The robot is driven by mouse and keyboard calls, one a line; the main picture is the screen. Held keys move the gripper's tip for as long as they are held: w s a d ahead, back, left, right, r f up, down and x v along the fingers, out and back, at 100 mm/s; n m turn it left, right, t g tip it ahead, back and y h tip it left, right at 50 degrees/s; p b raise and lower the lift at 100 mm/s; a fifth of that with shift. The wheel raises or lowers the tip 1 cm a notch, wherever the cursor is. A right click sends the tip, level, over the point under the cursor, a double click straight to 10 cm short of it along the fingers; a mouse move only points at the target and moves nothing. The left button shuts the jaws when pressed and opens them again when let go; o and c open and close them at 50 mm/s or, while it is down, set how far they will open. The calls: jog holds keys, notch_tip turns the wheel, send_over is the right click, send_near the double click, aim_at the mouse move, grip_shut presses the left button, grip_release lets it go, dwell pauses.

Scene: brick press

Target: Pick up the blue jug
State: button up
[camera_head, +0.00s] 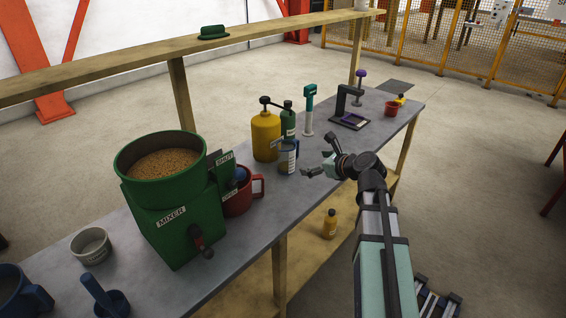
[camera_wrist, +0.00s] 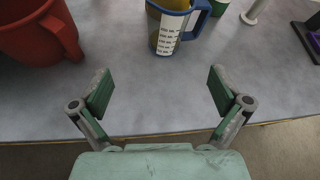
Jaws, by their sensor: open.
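A blue measuring jug (camera_head: 289,156) with a white scale label stands upright on the grey bench, near the yellow pump container. In the wrist view the jug (camera_wrist: 169,32) is at the top centre, beyond the fingertips, with its handle to the right and its upper part cut off. My gripper (camera_head: 319,158) is open and empty just right of it, towards the bench's front edge. In the wrist view, bare bench lies between the spread fingers (camera_wrist: 160,90). A larger dark blue jug (camera_head: 18,292) stands at the bench's lower left, partly out of frame.
A red jug (camera_head: 238,197) stands left of the measuring jug, beside the green mixer (camera_head: 175,200). Behind it are a yellow pump container (camera_head: 265,135) and a green bottle (camera_head: 289,121). A black press stand (camera_head: 349,115) and red cup (camera_head: 391,108) are further right.

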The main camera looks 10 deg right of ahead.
aim_at(285, 153)
jog(key=w+a+f, duration=0.2)
jog(key=w, duration=0.3)
jog(key=w+a+f+m+p, duration=0.1)
jog(key=w+a+f, duration=0.1)
jog(key=w, duration=0.3)
jog(key=w+a+f+m+p, duration=0.1)
jog(key=w+a+f, duration=0.1)
jog(key=w, duration=0.3)
jog(key=shift+w+a+t, duration=0.15)
jog(key=shift+a+t, duration=0.15)
jog(key=shift+a, duration=0.15)
jog(key=shift+r, duration=0.1)
jog(key=c, duration=1.3)
